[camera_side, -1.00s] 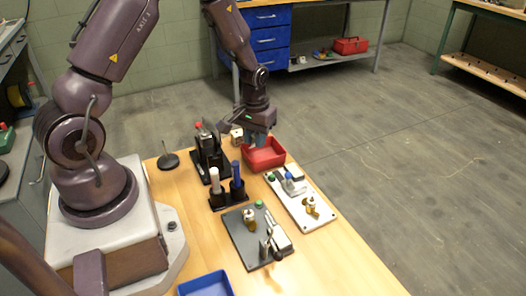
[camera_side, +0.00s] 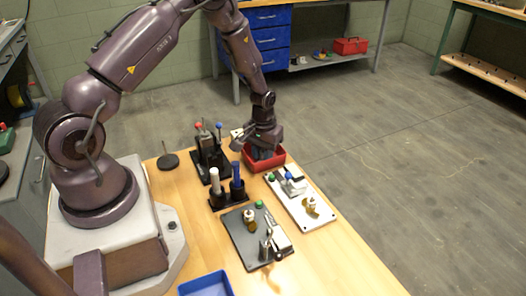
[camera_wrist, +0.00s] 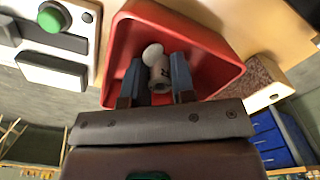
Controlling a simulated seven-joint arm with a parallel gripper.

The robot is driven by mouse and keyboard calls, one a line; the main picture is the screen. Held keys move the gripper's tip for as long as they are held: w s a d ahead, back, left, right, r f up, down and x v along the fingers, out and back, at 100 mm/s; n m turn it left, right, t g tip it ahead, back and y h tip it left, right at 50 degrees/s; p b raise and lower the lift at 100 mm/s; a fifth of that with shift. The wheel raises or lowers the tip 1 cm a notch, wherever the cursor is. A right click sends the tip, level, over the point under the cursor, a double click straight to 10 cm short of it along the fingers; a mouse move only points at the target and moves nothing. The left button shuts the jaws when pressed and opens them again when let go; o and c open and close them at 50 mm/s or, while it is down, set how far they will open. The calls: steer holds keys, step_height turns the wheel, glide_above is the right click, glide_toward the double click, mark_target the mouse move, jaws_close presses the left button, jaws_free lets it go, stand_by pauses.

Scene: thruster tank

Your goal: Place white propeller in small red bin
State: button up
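The small red bin (camera_side: 279,157) stands at the far end of the wooden table; its red wall (camera_wrist: 118,50) surrounds the fingers in the wrist view. My gripper (camera_side: 264,152) points down into the bin. In the wrist view its two blue fingers (camera_wrist: 159,74) stand either side of a pale hub-like part (camera_wrist: 160,72) with a white rounded piece (camera_wrist: 153,50) at its far end, apparently the white propeller. The fingers are close beside the hub; whether they press on it is unclear. In the side view the propeller is hidden by the gripper and bin.
A white board (camera_side: 318,216) and a dark board (camera_side: 240,237), both with fixtures and gold propellers, lie nearer. A black holder (camera_side: 228,202) with white and blue posts and a toggle-like stand (camera_side: 211,160) are left of the bin. A blue bin (camera_side: 206,285) is at the front.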

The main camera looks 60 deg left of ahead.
steer(key=shift+o, duration=0.6)
steer(key=shift+r, duration=0.1)
steer(key=s+d+r+m+t, duration=0.1)
steer(key=d+r, duration=0.1)
steer(key=r, duration=0.9)
steer(key=s+d+r+m+t, duration=0.1)
steer(key=d+r, duration=0.2)
steer(key=r, duration=0.8)
steer(key=s+d+r+m+t, duration=0.1)
steer(key=s+d+r+m, duration=0.1)
steer(key=s+d+r, duration=0.3)
steer(key=s+d+r+m+t, duration=0.2)
steer(key=s+d+r, duration=0.3)
steer(key=s, duration=0.6)
step_height(320, 180, up, 2)
steer(key=shift+s+r+m+t, duration=0.2)
steer(key=shift+m+t, duration=0.1)
steer(key=shift+m, duration=0.1)
